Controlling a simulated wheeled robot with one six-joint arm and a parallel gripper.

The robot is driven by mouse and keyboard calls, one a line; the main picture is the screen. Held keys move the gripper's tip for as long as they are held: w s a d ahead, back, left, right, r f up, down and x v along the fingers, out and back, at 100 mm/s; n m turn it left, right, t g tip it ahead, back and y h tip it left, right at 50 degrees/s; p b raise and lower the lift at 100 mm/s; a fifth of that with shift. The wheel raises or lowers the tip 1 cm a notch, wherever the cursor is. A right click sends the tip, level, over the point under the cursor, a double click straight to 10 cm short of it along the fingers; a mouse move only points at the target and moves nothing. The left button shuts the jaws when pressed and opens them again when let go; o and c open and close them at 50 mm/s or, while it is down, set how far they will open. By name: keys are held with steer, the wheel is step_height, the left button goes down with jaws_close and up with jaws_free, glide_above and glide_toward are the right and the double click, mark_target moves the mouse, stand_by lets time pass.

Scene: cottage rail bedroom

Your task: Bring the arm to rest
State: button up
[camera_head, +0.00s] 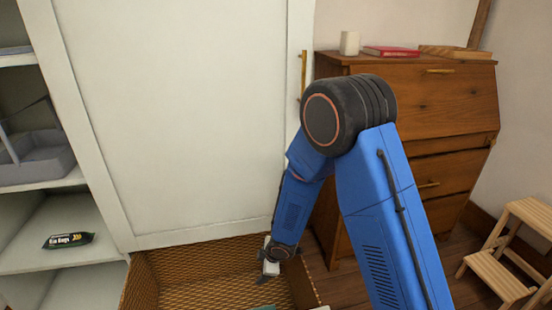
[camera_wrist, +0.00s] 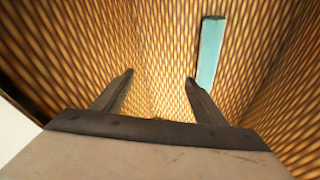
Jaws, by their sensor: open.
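My arm is blue with a black elbow, and it is bent down toward a woven basket (camera_head: 205,272) on the floor. My gripper (camera_head: 266,274) is at the basket's right side in the head view, partly hidden by the wrist. In the wrist view my gripper (camera_wrist: 158,82) is open, its two dark fingers apart with nothing between them. The woven walls of the basket (camera_wrist: 165,40) fill that view. A light-blue flat object (camera_wrist: 210,52) lies in the basket beyond the right finger. A small part of a similarly coloured object (camera_head: 265,307) shows at the head view's bottom edge.
A white cabinet door (camera_head: 180,110) stands behind the basket. A wooden bureau (camera_head: 420,100) with a red book (camera_head: 390,52) and white cup (camera_head: 349,43) stands behind my arm. White shelves at left hold a black packet (camera_head: 68,240) and grey caddy (camera_head: 35,160). A wooden step stool (camera_head: 510,255) is at right.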

steer(key=s+d+r+m+t+h, duration=0.3)
steer(key=d+r+m, duration=0.6)
steer(key=d+r, duration=1.6)
steer(key=s+d+r+m+g+h, duration=0.1)
steer(key=s+d+r+m, duration=0.4)
steer(key=s+d+r, duration=0.45)
steer(key=s+r+m, duration=0.2)
steer(key=s, duration=0.6)
steer(key=s+r+m, duration=0.1)
steer(key=s+m, duration=0.1)
steer(key=s, duration=0.5)
steer(key=shift+s+r, duration=0.35)
steer(key=shift+r, duration=0.05)
steer(key=shift+d, duration=0.1)
